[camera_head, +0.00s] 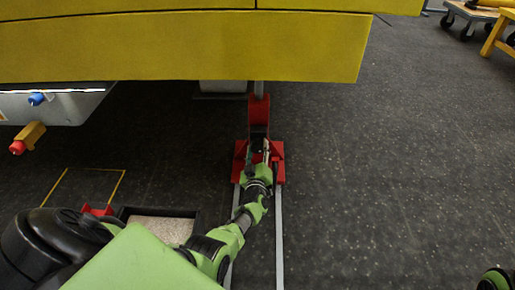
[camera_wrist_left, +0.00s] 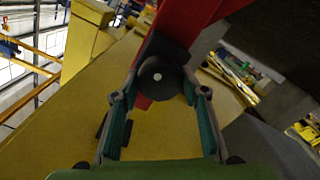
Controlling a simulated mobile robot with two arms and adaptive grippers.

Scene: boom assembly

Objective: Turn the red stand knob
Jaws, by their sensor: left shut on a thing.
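The red stand (camera_head: 259,112) stands on the floor in the head view, with a red base and a grey post under the yellow boom (camera_head: 190,48). In the left wrist view, its dark round knob (camera_wrist_left: 160,80) with a pale centre sits on the red stand body (camera_wrist_left: 187,27). My left gripper (camera_head: 261,153) reaches up to the stand from below in the head view. In the left wrist view, the fingertips of my left gripper (camera_wrist_left: 160,97) are on either side of the knob, shut on it. In the head view the gripper largely hides the knob.
Two grey rails (camera_head: 279,235) run along the floor from the stand base. A wheeled cart (camera_head: 468,17) is at the far right.

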